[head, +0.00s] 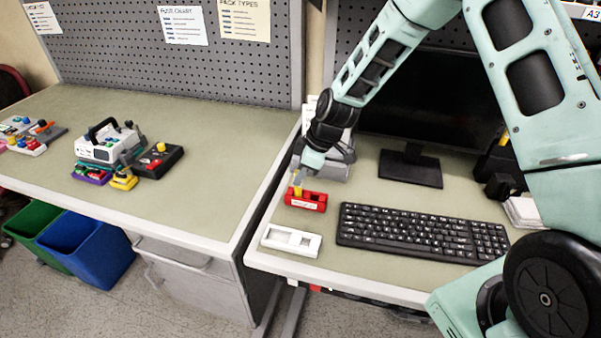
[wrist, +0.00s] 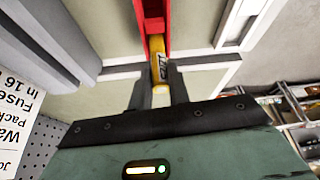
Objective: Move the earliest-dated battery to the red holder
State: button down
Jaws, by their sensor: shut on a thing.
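The red holder (head: 306,202) lies on the right desk, left of the keyboard. My gripper (head: 297,180) points down at its left end and is shut on a yellow battery (head: 298,190). In the wrist view the battery (wrist: 158,62) stands between my two fingertips (wrist: 160,88), with dark print on its side. Its far end meets the red holder (wrist: 167,14); I cannot tell whether it rests in the slot or just above it. Any date on it is too small to read. A white holder (head: 271,236) with open slots lies nearer the desk's front edge.
A black keyboard (head: 423,232) lies right of the red holder, with a monitor (head: 425,110) behind. A grey device (head: 340,160) stands close behind my gripper. The left desk (head: 200,130) carries a white pump (head: 108,145) and coloured parts.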

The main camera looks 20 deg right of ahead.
jog(key=shift+f+b, duration=0.35)
jog(key=shift+b, duration=0.05)
jog(key=c, duration=1.2)
grip_release()
jog(key=shift+c, duration=0.2)
jog(key=shift+r, duration=0.1)
jog(key=b+v, duration=0.3)
jog(key=v, duration=1.4)
jog(key=shift+s+r, duration=0.1)
jog(key=shift+r, duration=0.05)
